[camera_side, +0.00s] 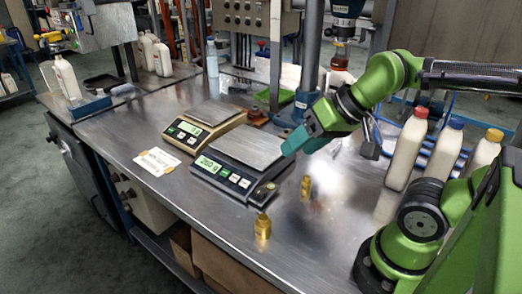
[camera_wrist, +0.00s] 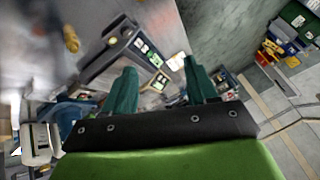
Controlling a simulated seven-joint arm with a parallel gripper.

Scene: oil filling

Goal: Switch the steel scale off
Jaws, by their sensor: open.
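Two scales stand side by side on the metal bench in the side view. The nearer one is a dark scale (camera_side: 222,178) with a wide steel pan and a lit green display. The farther one is a beige scale (camera_side: 190,142) with a smaller pan, its display also lit. I cannot tell for sure which is the steel scale. My gripper (camera_side: 290,148) is open and empty, above the right end of the dark scale's pan and apart from it. In the wrist view my gripper's two green fingers (camera_wrist: 160,68) are spread, with a dark scale body (camera_wrist: 105,60) beyond them.
Two brass weights stand on the bench, one near the front edge (camera_side: 263,228) and one right of the dark scale (camera_side: 306,187). A white card (camera_side: 157,161) lies left of the scales. Capped bottles (camera_side: 407,150) stand at the right. The front bench surface is partly clear.

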